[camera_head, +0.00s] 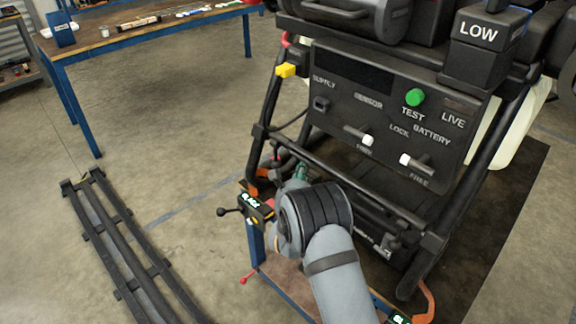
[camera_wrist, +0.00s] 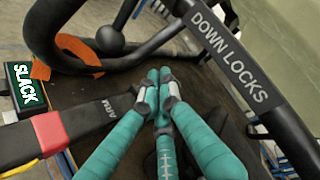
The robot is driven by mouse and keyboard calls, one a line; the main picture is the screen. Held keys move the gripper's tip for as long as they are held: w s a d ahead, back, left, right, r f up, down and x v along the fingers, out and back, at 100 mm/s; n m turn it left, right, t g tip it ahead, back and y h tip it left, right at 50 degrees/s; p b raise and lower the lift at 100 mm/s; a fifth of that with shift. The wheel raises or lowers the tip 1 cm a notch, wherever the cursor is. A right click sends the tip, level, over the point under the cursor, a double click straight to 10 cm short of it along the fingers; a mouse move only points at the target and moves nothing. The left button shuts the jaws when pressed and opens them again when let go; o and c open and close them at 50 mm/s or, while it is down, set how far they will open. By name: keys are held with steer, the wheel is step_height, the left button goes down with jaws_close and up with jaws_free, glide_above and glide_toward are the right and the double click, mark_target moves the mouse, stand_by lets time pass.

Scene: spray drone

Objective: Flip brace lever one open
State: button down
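In the head view, a black ball-ended lever (camera_head: 226,212) sticks out left from a dark unit with a green "SLACK" display (camera_head: 257,206), low on the frame's left side. A lever numbered one cannot be read. In the wrist view, a "SLACK" display (camera_wrist: 25,86) is at the left, near a black bar marked "ARM" (camera_wrist: 100,112) with a red band, and a black ball (camera_wrist: 110,39) is above. My gripper (camera_wrist: 160,76) has teal fingers drawn together at the tips, right of the bar, with nothing visible between them. In the head view my arm mostly hides it (camera_head: 298,172).
A black tubular frame (camera_head: 345,190) carries a panel (camera_head: 390,115) with toggles and a green button. A "DOWN LOCKS" bar (camera_wrist: 240,70) crosses close to the right of my fingers. A black rail rack (camera_head: 125,250) lies on the floor at left. Open floor surrounds it.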

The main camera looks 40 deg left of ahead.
mark_target(276, 157)
steer(key=a, duration=0.1)
steer(key=s, duration=0.1)
steer(key=a+p, duration=0.1)
steer(key=shift+s+a+r, duration=0.15)
steer(key=shift+a+r, duration=0.1)
steer(key=shift+a, duration=0.05)
steer(key=shift+s+a, duration=0.3)
steer(key=shift+s, duration=0.05)
